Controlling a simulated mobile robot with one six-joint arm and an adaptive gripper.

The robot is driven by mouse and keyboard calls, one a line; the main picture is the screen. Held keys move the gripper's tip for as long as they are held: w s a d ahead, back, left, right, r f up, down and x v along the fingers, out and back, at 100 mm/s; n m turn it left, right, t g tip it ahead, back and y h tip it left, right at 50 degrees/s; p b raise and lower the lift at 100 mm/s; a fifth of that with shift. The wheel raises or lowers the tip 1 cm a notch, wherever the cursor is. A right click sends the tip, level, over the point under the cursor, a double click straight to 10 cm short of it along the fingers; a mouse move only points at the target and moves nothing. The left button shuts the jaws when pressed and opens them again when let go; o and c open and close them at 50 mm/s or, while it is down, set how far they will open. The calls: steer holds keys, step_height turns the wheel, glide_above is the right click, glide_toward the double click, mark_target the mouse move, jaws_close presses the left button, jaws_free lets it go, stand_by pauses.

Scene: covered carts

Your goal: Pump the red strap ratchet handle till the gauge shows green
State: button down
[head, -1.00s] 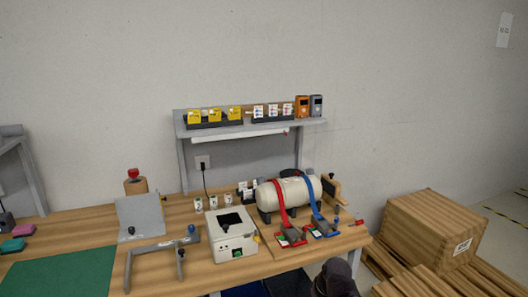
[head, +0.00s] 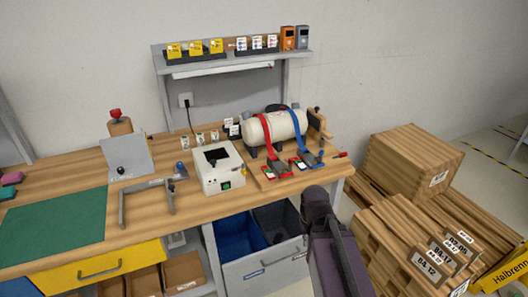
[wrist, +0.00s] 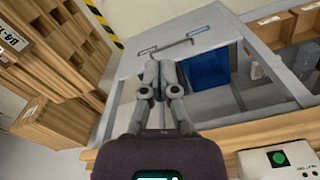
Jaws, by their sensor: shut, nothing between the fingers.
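The red strap (head: 267,136) runs over a cream cylinder (head: 254,132) on a wooden board at the right of the bench, in the head view. Its red ratchet (head: 277,168) sits at the front of that board. A blue strap (head: 299,130) with its own ratchet (head: 308,160) is just right of it. The gauge is too small to read. My gripper (wrist: 160,68) is shut and empty in the wrist view, pointing toward the drawers under the bench. In the head view my arm is in front of the bench's right end, apart from the ratchets.
A white box (head: 217,168) with a green button stands left of the straps. A grey bracket (head: 146,194) and a green mat (head: 55,222) lie further left. Wooden crates (head: 414,160) and pallets fill the floor at right. Blue and grey bins are under the bench.

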steer(key=c, duration=0.9)
jaws_free()
steer(key=shift+f, duration=0.1)
steer(key=w+a+f+m+t+y+b, duration=0.1)
steer(key=w+f+y+b, duration=0.1)
steer(key=w+y+b, duration=0.4)
steer(key=w+a+f+m+t+y+b, duration=0.1)
steer(key=w+f+y+b, duration=0.25)
steer(key=w+b, duration=0.35)
steer(key=w+d+r+t+y+b, duration=0.2)
steer(key=w+d, duration=0.1)
steer(key=w+d+r+t+y+b, duration=0.2)
steer(key=w+d+y+b, duration=0.1)
steer(key=w+d, duration=0.1)
steer(key=w+d+r+m+t+y+b, duration=0.1)
steer(key=w+d+r+t+y+b, duration=0.1)
steer(key=w+d+y, duration=0.1)
steer(key=shift+w+d+r+y, duration=0.15)
steer(key=shift+w+d+y, duration=0.1)
steer(key=shift+w+d, duration=0.2)
steer(key=shift+a, duration=0.15)
